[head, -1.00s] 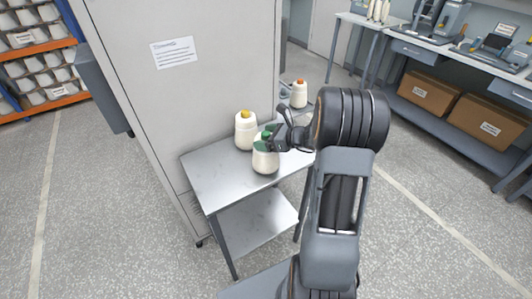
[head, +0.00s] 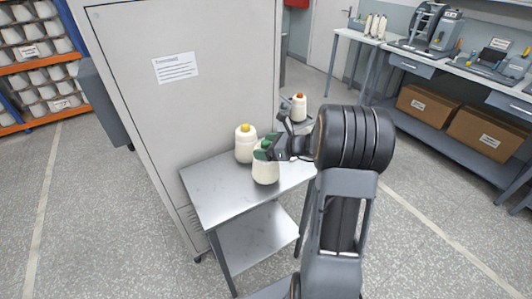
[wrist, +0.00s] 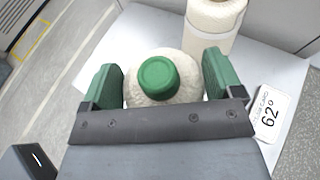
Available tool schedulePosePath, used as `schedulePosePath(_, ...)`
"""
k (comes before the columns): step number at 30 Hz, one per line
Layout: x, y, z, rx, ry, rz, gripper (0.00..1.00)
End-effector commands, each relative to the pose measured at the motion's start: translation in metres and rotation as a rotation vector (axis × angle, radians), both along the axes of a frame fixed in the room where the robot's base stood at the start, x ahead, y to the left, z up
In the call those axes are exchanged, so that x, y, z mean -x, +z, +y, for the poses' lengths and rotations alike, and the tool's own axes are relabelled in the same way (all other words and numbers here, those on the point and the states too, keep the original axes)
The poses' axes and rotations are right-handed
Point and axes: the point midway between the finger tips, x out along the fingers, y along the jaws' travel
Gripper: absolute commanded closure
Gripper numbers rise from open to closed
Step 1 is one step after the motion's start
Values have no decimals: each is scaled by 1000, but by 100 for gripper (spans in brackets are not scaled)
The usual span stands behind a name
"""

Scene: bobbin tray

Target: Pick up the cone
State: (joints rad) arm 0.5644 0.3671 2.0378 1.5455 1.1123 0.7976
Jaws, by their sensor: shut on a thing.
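A cream cone with a green top (head: 265,175) is at the front of a grey metal trolley top (head: 215,199). My gripper (head: 264,152) is around its upper part, with the arm reaching in from the right. In the wrist view, the cone's green cap (wrist: 158,75) sits between my two green-padded fingers (wrist: 162,88), which are shut on the cone. Its lower body is hidden by the gripper there. I cannot tell whether its base touches the trolley. A cone with a yellow top (head: 245,146) stands just behind it.
A cone with an orange top (head: 299,106) stands farther back. A tall grey cabinet (head: 190,110) rises directly behind the trolley on the left. A white card reading 62° (wrist: 268,112) lies beside the gripper. The trolley's front left is clear.

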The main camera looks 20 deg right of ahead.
Motion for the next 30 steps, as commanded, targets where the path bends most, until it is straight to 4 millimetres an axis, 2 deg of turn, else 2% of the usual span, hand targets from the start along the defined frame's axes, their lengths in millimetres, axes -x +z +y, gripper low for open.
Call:
schedulePosePath(1,0,12,0,5,1,-8,66)
schedulePosePath(10,29,73,-45,6,-4,-7,66)
schedulePosePath(18,59,94,-91,2,-4,-3,66)
schedulePosePath(24,71,104,-109,3,-1,-2,66)
schedulePosePath(30,76,109,-116,1,0,-2,66)
